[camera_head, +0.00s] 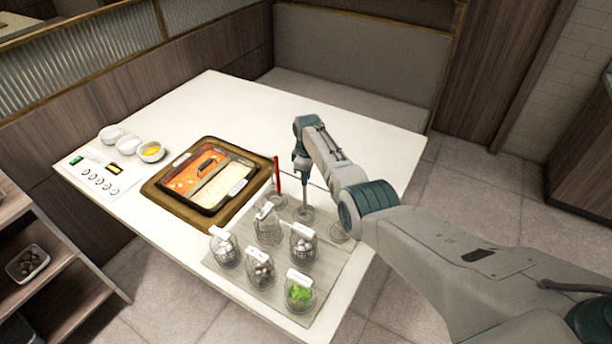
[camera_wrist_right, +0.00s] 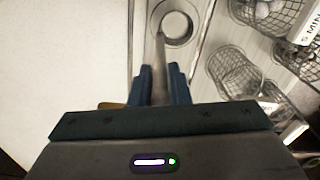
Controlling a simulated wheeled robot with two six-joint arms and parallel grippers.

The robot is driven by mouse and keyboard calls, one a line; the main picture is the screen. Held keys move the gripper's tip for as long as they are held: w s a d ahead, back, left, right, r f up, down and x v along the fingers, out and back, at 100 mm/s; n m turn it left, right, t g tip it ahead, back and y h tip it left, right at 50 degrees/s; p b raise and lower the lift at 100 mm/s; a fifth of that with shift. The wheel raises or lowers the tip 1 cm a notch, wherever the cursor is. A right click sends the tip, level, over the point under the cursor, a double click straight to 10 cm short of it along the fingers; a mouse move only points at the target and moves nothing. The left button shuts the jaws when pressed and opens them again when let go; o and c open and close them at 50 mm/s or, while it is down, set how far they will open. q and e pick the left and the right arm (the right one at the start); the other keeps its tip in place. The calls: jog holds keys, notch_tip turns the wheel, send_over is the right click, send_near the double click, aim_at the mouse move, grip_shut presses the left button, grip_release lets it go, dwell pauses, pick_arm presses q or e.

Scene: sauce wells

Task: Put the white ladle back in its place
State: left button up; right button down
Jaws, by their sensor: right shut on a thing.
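My right gripper (camera_head: 302,163) is shut on the upright handle of the white ladle (camera_head: 303,195), which looks pale grey. In the right wrist view the handle (camera_wrist_right: 160,62) runs between the two blue fingers of the gripper (camera_wrist_right: 164,82) to a round metal well (camera_wrist_right: 175,22). In the head view the ladle's lower end is at the round well (camera_head: 304,214); I cannot tell whether it rests on the bottom. A red ladle (camera_head: 277,175) stands upright in the well just left of it. My left gripper is not in view.
Several wire baskets (camera_head: 268,229) with food and white tags stand on the grey mat (camera_head: 335,262), near the wells. A two-part soup pot (camera_head: 205,177) sits in a brown frame to the left. Small bowls (camera_head: 151,151) stand farther left. The table's far part is clear.

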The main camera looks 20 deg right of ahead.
jog(key=shift+c, duration=2.4)
grip_release()
jog(key=shift+f, duration=0.1)
jog(key=shift+r+p, duration=1.6)
notch_tip(320, 180, up, 2)
jog(key=shift+r+p, duration=0.2)
jog(key=shift+p, duration=0.35)
jog(key=shift+r, duration=2.75)
